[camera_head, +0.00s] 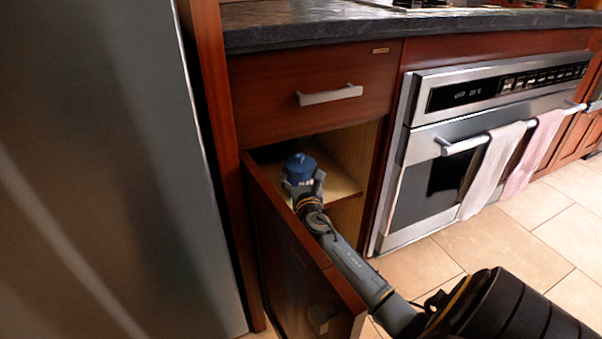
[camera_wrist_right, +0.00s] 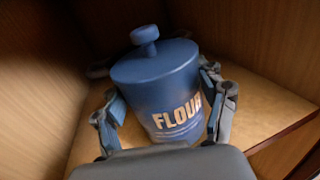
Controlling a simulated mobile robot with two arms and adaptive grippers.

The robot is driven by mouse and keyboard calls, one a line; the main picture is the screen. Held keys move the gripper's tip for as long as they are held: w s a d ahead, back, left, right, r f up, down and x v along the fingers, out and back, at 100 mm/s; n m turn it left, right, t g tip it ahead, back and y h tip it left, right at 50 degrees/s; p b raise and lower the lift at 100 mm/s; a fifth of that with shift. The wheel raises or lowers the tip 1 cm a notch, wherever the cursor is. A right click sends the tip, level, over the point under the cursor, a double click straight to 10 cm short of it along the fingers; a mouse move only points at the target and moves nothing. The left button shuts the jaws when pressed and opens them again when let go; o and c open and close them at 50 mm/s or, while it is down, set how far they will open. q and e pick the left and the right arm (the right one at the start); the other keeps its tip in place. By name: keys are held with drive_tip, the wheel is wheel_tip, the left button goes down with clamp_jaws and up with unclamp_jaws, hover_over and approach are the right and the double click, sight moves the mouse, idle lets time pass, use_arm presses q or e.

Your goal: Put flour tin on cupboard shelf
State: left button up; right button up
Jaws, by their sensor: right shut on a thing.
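The flour tin (camera_wrist_right: 158,80) is blue with a knobbed lid and the word FLOUR on its side. It is upright inside the cupboard, and its lid shows in the head view (camera_head: 299,166). My right gripper (camera_wrist_right: 165,108) is shut on the tin, one finger on each side of it. The wooden cupboard shelf (camera_head: 340,182) lies under and around the tin; it also shows in the right wrist view (camera_wrist_right: 262,110). I cannot tell whether the tin's base touches the shelf. My left gripper is out of view.
The cupboard door (camera_head: 290,255) stands open to the left of my right arm. A closed drawer (camera_head: 315,92) is just above the opening. An oven (camera_head: 430,150) with towels on its handle is to the right, and a grey appliance panel (camera_head: 90,170) is to the left.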

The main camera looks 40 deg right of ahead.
drive_tip(key=shift+f+b, duration=0.3)
drive_tip(key=shift+f, duration=0.05)
idle(0.3)
drive_tip(key=o, duration=1.9)
drive_tip(key=v, duration=1.2)
